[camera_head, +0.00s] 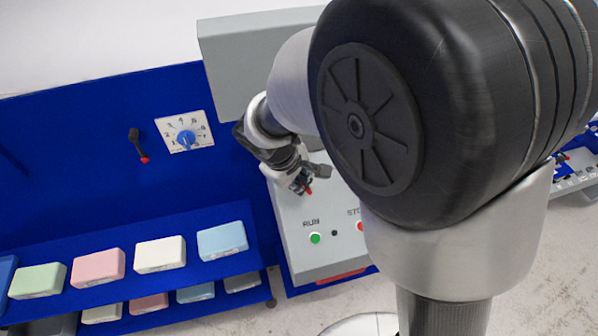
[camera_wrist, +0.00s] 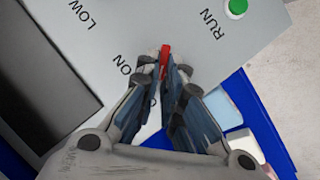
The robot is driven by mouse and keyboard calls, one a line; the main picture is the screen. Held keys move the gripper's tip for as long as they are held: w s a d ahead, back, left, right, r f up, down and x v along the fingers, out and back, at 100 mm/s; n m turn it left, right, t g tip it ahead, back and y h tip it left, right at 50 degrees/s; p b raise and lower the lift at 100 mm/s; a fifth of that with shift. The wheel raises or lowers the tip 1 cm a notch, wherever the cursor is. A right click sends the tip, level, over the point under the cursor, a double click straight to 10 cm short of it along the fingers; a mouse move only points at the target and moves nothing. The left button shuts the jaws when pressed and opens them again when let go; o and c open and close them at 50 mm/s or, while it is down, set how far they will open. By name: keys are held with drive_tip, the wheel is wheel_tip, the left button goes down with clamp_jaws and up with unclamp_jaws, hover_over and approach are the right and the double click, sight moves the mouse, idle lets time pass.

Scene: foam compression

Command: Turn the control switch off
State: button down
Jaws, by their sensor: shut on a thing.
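The control switch (camera_wrist: 165,60) is a small red lever on the grey control panel (camera_head: 295,219). In the wrist view it stands between my fingertips, close to the "ON" label; another label beside it is mostly hidden by my fingers. My gripper (camera_wrist: 165,72) is shut on the switch, with both fingers close together around it. In the head view my gripper (camera_head: 304,181) is over the upper left part of the panel, with a bit of red showing at its tip. Which way the lever is set is hard to tell.
A green RUN button (camera_head: 315,238) and a red STOP button (camera_head: 361,226) sit lower on the panel. A numbered blue dial (camera_head: 186,138) and a red-tipped lever (camera_head: 139,146) are on the blue wall. Coloured foam blocks (camera_head: 98,267) lie on the shelf at left.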

drive_tip(key=c, duration=1.7)
unclamp_jaws()
drive_tip(key=v, duration=1.2)
